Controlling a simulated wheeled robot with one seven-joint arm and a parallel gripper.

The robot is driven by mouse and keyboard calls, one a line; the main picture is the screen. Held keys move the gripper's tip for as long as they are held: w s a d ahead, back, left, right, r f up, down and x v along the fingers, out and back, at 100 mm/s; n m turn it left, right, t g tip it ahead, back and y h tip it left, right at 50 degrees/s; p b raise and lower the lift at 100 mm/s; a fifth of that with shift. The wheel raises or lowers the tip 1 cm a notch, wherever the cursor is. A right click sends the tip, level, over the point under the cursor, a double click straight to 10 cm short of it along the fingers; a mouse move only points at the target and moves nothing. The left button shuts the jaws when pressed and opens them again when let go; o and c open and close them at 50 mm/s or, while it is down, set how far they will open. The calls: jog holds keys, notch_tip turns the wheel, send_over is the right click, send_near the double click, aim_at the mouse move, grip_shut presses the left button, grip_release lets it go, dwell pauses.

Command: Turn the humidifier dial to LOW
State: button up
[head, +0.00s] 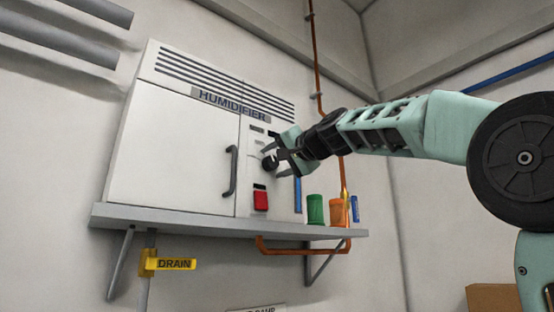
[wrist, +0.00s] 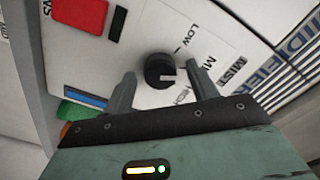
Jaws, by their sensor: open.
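The humidifier (head: 165,150) is a white cabinet on a wall shelf. Its black round dial (wrist: 158,66) is on the panel and has a white pointer mark facing right in the wrist view. LOW is printed above right of the dial; a label starting MI, partly behind a finger, is to its right, and another label, partly hidden, is lower. The pointer is away from LOW; its exact setting is unclear. My gripper (wrist: 161,72) is open, with one finger on each side of the dial. I cannot tell if they touch it. In the head view the dial (head: 269,163) is partly hidden by the gripper.
A red switch (head: 260,200) is below the dial, and a black door handle (head: 231,171) is left of it. Green (head: 315,209) and orange (head: 337,211) containers stand on the grey shelf (head: 170,218). A copper pipe (head: 315,55) runs down the wall behind my arm.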

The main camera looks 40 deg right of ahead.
jog(key=c, duration=1)
jog(key=shift+f+n+b, duration=0.1)
jog(key=shift+n+b, duration=0.2)
jog(key=shift+b, duration=0.1)
jog(key=shift+n+b, duration=0.3)
jog(key=n+b, duration=0.2)
jog(key=n, duration=0.1)
jog(key=shift+f, duration=0.1)
jog(key=n+b, duration=0.3)
jog(key=n, duration=0.2)
jog(key=shift+n, duration=0.3)
jog(key=shift+r, duration=0.2)
